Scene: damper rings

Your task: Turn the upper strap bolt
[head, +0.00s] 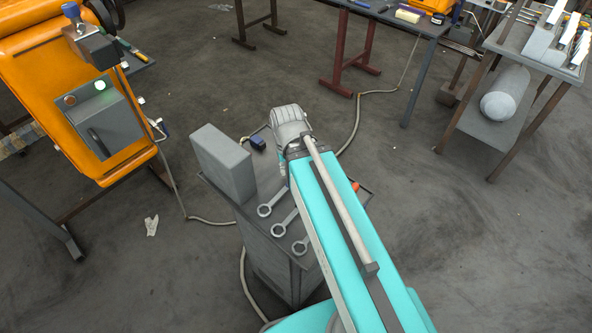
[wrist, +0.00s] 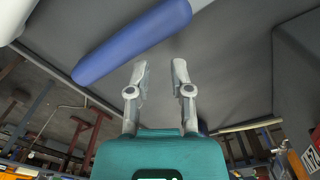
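No strap bolt can be made out in either view. In the wrist view my gripper (wrist: 160,66) shows two grey fingers with a clear gap between the tips and nothing held. A blue bar (wrist: 130,42) with rounded ends lies slantwise just beyond the fingertips, in front of a plain grey surface (wrist: 225,60). I cannot tell whether the fingers touch it. In the head view my turquoise arm reaches over a grey cabinet (head: 268,262), and its fingers cannot be made out.
A grey box (head: 223,163) stands upright on the cabinet, left of my arm. A small dark blue block (head: 258,143) is behind it. An orange panel with a grey control box (head: 103,115) is at left. A bench (head: 430,25) and rack stand at back right. Cables cross the open floor.

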